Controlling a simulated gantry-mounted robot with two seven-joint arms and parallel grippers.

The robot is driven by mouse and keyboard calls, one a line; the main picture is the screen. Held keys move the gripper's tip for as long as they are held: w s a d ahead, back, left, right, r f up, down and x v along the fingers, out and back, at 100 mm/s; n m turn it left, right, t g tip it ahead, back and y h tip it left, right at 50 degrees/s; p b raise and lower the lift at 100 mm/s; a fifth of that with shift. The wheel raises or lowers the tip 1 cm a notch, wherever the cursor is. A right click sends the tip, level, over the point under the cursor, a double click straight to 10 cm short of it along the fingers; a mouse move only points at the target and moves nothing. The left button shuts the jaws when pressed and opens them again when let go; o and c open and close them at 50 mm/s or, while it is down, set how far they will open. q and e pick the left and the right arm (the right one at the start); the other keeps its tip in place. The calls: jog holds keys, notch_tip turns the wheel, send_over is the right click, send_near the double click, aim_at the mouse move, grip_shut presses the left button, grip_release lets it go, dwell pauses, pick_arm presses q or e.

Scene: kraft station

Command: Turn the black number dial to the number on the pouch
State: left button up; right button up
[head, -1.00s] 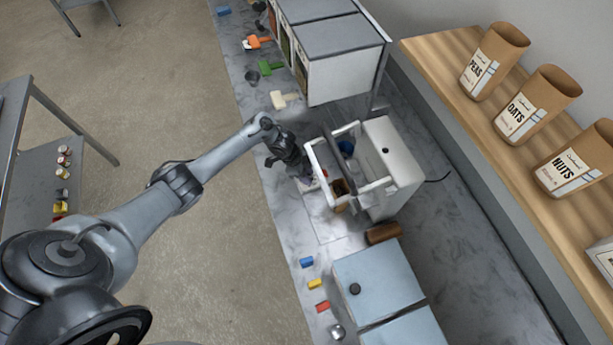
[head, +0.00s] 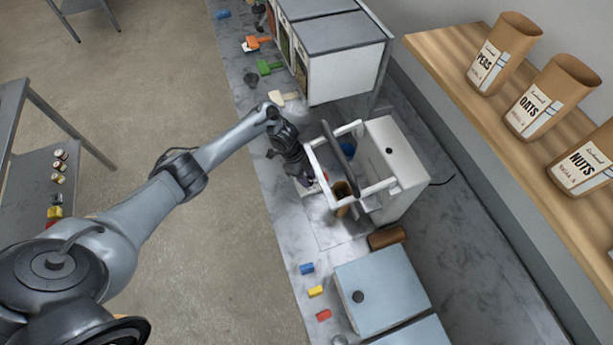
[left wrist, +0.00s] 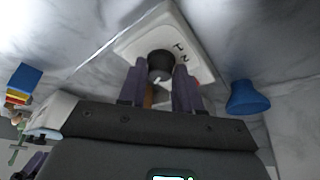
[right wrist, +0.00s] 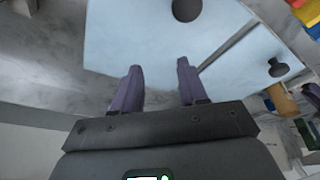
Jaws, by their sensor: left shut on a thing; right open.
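The black number dial (left wrist: 160,66) sits on a white plate (left wrist: 190,42) with dark digits, partly hidden, in the left wrist view. My left gripper (left wrist: 160,80) is shut on the dial, one purple finger on each side. In the head view my left gripper (head: 306,182) is at the front of a white machine (head: 398,160), and the dial is hidden there. A brown item (head: 343,192) is inside the machine's frame; I cannot tell whether it is the pouch, and no number on it is readable. My right gripper (right wrist: 160,72) is open and empty above a pale blue box (right wrist: 125,35).
Brown paper pouches labelled PEAS (head: 497,55), OATS (head: 550,98) and NUTS (head: 590,160) stand on a wooden shelf. A brown block (head: 387,237) lies beside the machine. Small blue, yellow and red blocks (head: 316,291) lie along the counter's front edge.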

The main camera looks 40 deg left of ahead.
pick_arm(q)
jog(key=shift+f, duration=0.1)
jog(key=o, duration=1)
pick_arm(e)
jog(key=shift+d, duration=0.1)
jog(key=shift+r+p, duration=0.6)
pick_arm(q)
jog(key=shift+v, duration=5.45)
pick_arm(e)
jog(key=shift+r, duration=0.15)
